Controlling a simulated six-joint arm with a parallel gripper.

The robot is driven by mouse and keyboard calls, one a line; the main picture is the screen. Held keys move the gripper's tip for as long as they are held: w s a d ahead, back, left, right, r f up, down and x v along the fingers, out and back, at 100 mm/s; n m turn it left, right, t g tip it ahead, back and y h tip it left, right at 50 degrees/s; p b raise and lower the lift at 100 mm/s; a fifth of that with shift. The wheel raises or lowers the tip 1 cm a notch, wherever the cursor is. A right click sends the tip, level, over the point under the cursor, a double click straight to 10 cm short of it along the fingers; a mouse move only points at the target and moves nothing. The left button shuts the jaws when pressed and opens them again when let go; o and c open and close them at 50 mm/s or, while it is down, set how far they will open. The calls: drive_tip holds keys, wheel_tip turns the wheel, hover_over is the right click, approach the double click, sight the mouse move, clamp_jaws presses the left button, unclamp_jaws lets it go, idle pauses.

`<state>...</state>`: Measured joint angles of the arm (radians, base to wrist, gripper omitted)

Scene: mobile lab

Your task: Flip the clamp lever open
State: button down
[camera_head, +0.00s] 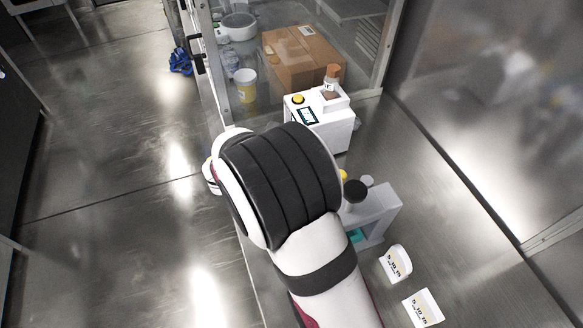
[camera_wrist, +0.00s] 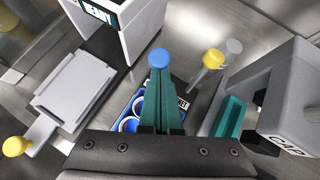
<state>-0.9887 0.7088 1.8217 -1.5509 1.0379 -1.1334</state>
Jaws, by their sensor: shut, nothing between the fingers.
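In the wrist view my gripper (camera_wrist: 160,104) shows as two long teal fingers, shut and empty, pointing away from the camera. A round blue knob (camera_wrist: 158,57) appears right at the fingertips; I cannot tell whether they touch it. A lever with a yellow ball (camera_wrist: 213,58) stands to the right of the fingertips, with a grey knob (camera_wrist: 234,46) beside it. A second yellow ball (camera_wrist: 15,146) sits on a short grey arm at the left, joined to a grey plate (camera_wrist: 72,92). I cannot tell for certain which is the clamp lever. In the head view my arm hides the gripper.
A grey stand marked CAP (camera_wrist: 287,105) is at the right of the wrist view, close to the fingers. A blue rack (camera_wrist: 127,112) with round openings lies below them. A white device with a display (camera_head: 325,122) stands farther back. Two labelled white containers (camera_head: 396,263) (camera_head: 423,308) are nearer.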

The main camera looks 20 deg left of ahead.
drive_tip(key=w+d+r+g+y, duration=0.1)
drive_tip(key=w+d, duration=0.3)
drive_tip(key=shift+w+d+r, duration=0.15)
drive_tip(key=shift+w+d, duration=0.25)
idle(0.6)
drive_tip(key=w+d+r+v, duration=0.1)
drive_tip(key=d+v, duration=0.1)
drive_tip(key=v, duration=1.1)
drive_tip(key=shift+r, duration=0.2)
drive_tip(key=shift+g, duration=0.3)
